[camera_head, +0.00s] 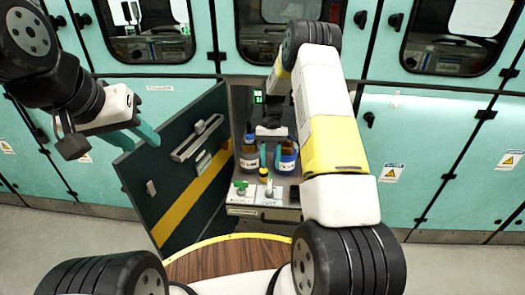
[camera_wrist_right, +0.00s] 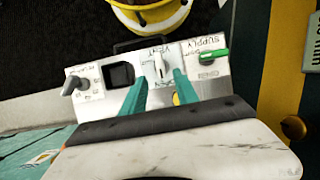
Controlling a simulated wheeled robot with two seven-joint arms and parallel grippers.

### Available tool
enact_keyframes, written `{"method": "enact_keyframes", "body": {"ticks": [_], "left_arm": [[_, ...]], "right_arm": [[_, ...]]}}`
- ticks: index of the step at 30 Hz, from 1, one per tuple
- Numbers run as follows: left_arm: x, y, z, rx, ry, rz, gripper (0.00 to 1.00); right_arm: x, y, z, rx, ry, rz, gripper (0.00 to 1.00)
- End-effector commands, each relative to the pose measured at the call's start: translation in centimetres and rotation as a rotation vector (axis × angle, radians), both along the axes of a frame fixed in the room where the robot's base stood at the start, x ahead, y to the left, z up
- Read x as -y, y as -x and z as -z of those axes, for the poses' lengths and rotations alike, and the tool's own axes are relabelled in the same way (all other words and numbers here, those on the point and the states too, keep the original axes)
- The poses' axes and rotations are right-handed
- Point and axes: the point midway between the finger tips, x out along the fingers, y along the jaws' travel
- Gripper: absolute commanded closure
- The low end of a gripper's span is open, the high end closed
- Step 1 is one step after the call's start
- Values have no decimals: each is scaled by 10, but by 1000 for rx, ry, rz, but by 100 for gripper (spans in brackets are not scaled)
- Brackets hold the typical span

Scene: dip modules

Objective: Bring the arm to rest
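My right arm reaches into the open cabinet in the head view. My right gripper (camera_head: 270,156) is there with its two teal fingers apart. In the right wrist view the right gripper (camera_wrist_right: 157,86) is open, with nothing between its fingers but the view of a white-handled valve (camera_wrist_right: 159,66) beyond them. I cannot tell whether the fingers touch it. My left gripper (camera_head: 108,141) is open and empty at the left, in front of the open cabinet door.
The dark cabinet door (camera_head: 165,160) stands open left of the right arm. Two bottles, one of them the left bottle (camera_head: 250,160), stand inside. A green-handled valve (camera_wrist_right: 209,57) and a grey knob (camera_wrist_right: 75,86) flank the white valve. Teal cabinets (camera_head: 440,150) line the back.

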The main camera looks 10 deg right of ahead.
Motion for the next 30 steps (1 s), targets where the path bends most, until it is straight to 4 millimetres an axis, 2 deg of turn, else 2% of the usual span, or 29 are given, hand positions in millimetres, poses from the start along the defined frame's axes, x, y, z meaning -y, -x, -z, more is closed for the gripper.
{"method": "enact_keyframes", "body": {"ticks": [2,5,8,14,18,21,27,30], "left_arm": [[0,0,0,0,0,0,64],[0,0,0,0,0,0,64],[0,0,0,0,0,0,64],[0,0,0,0,0,0,64],[0,0,0,0,0,0,64],[0,0,0,0,0,0,64],[0,0,0,0,0,0,64],[0,0,0,0,0,0,64]], "right_arm": [[0,0,-1,2,-1,-1,64],[0,0,-16,24,-3,-4,64],[-1,1,-51,76,-10,-14,64],[-5,24,-146,235,-31,-53,64],[-9,52,-205,350,-43,-84,64],[-12,77,-241,434,-52,-107,64],[-18,137,-295,598,-65,-154,64],[-21,169,-313,680,-68,-179,64]]}}
